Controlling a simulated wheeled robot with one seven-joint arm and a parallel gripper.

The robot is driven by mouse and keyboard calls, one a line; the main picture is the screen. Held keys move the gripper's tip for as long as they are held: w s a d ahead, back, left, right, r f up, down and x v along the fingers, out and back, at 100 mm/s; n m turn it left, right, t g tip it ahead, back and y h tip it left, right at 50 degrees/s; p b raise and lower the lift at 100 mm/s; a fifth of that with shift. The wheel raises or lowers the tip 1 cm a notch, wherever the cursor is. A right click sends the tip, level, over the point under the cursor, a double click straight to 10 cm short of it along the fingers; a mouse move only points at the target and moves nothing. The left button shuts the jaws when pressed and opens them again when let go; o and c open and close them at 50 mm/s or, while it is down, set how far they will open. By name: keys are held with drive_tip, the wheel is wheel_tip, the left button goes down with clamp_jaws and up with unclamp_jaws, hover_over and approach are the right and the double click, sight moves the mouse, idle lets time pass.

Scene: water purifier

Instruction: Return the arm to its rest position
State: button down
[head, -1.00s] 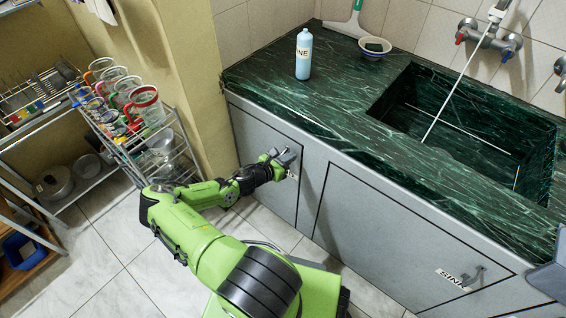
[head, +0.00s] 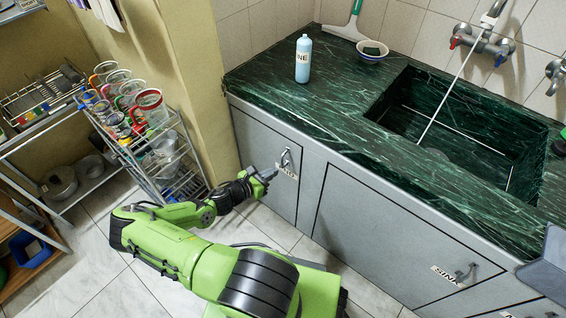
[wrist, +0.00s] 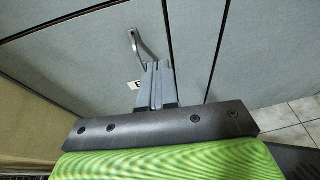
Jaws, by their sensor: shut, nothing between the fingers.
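My gripper (head: 268,175) is at the end of my green arm in the head view, in front of the left cabinet door (head: 265,150). In the wrist view the two grey fingers of my gripper (wrist: 156,72) lie together, with nothing between them. The door's metal handle (head: 285,158) is just beyond the fingertips. The handle also shows in the wrist view (wrist: 142,45), close to the fingers, and the fingers are not around it. The door is closed. My arm is bent low over the floor.
The green marble counter (head: 335,110) with its sink (head: 460,130) is above the cabinets. A blue bottle (head: 303,60) and a bowl (head: 372,52) stand on it. A metal rack (head: 165,160) with jars is to the left. Tiled floor (head: 90,270) is open at lower left.

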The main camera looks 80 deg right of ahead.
drive_tip(key=v, duration=0.3)
drive_tip(key=shift+s+a, duration=0.1)
drive_tip(key=shift+a, duration=0.05)
drive_tip(key=w+a+r+m+t+y+p, duration=0.3)
drive_tip(key=w+a+r+m+y, duration=0.3)
drive_tip(key=a+r, duration=0.55)
drive_tip(key=w+a+r+m+t+y+p, duration=0.3)
drive_tip(key=w+a+r+m, duration=0.2)
drive_tip(key=w+a+r, duration=0.5)
drive_tip(key=s+a+r+t+y+p, duration=0.1)
drive_tip(key=s+a+r, duration=0.3)
drive_tip(key=r, duration=0.4)
drive_tip(key=s+a+r+t+y+p, duration=0.1)
drive_tip(key=s+a+r+t, duration=0.2)
drive_tip(key=a+r, duration=0.4)
drive_tip(key=s+a+r+m+t+y+p, duration=0.1)
drive_tip(key=s+a+r+t, duration=0.1)
drive_tip(key=s+a+r, duration=0.3)
wheel_tip(320, 180, up, 4)
drive_tip(key=shift+s+a+f+t+y+p, duration=0.2)
drive_tip(key=shift+s+a+t+y+p, duration=0.15)
drive_tip(key=shift+s, duration=0.1)
